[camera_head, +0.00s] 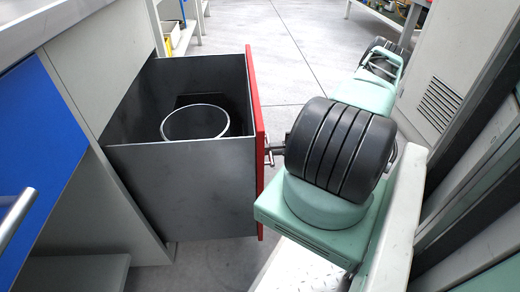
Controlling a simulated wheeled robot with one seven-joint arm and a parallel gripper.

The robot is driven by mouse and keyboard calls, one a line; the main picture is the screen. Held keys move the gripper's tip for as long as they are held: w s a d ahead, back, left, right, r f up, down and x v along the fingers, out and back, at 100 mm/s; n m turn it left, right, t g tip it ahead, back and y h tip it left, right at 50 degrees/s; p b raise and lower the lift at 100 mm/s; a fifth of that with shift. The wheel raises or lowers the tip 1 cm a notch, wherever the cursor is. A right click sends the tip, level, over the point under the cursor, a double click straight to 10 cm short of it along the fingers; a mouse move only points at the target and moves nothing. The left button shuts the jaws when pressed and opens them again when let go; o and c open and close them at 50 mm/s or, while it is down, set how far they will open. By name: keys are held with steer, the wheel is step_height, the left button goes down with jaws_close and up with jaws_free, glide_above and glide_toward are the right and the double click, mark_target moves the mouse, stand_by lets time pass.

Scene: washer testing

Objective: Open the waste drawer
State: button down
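The waste drawer (180,190) is a deep grey box with a red front panel (257,135). It stands pulled well out of the white cabinet at left. A round grey bin (195,122) sits inside it. My gripper (275,151) is at the outer side of the red front, by a small metal handle (267,158). My dark arm joint hides most of the gripper. I cannot tell whether its fingers are closed around the handle.
A blue cabinet door (38,165) with a metal bar handle (15,215) is at the left, below a worktop (50,22). A grey vented cabinet (440,75) stands at the right. Clear concrete floor (270,50) lies beyond the drawer.

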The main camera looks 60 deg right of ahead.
steer(key=shift+s+d, duration=0.35)
steer(key=c, duration=1.5)
jaws_free()
steer(key=shift+s, duration=0.1)
steer(key=p+v, duration=0.2)
steer(key=v, duration=1.5)
steer(key=shift+s+d+f, duration=0.1)
steer(key=shift+d, duration=0.05)
steer(key=shift+p, duration=0.3)
